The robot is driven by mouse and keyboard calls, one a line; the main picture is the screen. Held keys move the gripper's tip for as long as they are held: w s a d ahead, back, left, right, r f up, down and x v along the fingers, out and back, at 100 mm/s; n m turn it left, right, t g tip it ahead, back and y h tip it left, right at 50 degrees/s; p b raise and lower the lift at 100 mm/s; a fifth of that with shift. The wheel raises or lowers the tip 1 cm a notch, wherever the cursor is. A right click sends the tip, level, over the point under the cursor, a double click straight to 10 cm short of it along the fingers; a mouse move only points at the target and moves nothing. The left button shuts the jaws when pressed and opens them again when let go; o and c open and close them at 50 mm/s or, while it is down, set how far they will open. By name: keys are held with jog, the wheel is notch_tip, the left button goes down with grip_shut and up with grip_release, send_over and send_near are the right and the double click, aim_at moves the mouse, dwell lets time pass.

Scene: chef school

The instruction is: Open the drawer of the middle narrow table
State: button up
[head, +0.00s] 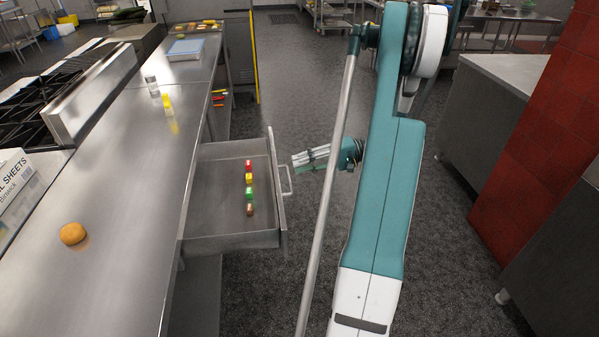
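The steel drawer (208,231) under the long steel table (128,213) at left stands pulled well out. A row of several small coloured blocks, red, yellow, green and brown (249,188), lies inside it. The drawer's handle (287,180) is a pale bar on its front, facing right. My gripper (296,161) is just at the right of the drawer front, close to the upper end of the handle, pointing left. Its fingers look close together, but their gap is too small to make out. I cannot tell whether it touches the handle.
A round orange-brown item (73,233), a yellow bottle (167,101) and a clear shaker (152,86) stand on the tabletop. A stove (75,90) is at the left. A red tiled pillar (530,150) and a counter (490,110) bound the right. Grey floor between is open.

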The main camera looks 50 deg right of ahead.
jog(key=shift+r, duration=1.75)
jog(key=shift+w+a, duration=0.1)
jog(key=shift+a, duration=0.05)
jog(key=w+a+r+g+h, duration=0.1)
jog(key=w+a+r+g, duration=0.2)
jog(key=a, duration=0.6)
jog(key=w+a+r+n+h+p, duration=0.15)
jog(key=w+a+r, duration=0.25)
jog(key=a, duration=0.5)
jog(key=w+a+r+g+h, duration=0.2)
jog(key=w+a+r, duration=0.15)
jog(key=a, duration=0.65)
jog(key=s+a+r+n+h+p, duration=0.1)
jog(key=s+a+r+n+h, duration=0.1)
jog(key=s+a, duration=0.6)
jog(key=s+a+r+n+t+h+p, duration=0.1)
jog(key=s+a+n+h, duration=0.3)
jog(key=s+a, duration=0.5)
jog(key=a+r+n, duration=0.1)
jog(key=a, duration=0.5)
jog(key=shift+a+r, duration=0.25)
jog(key=shift+a, duration=0.1)
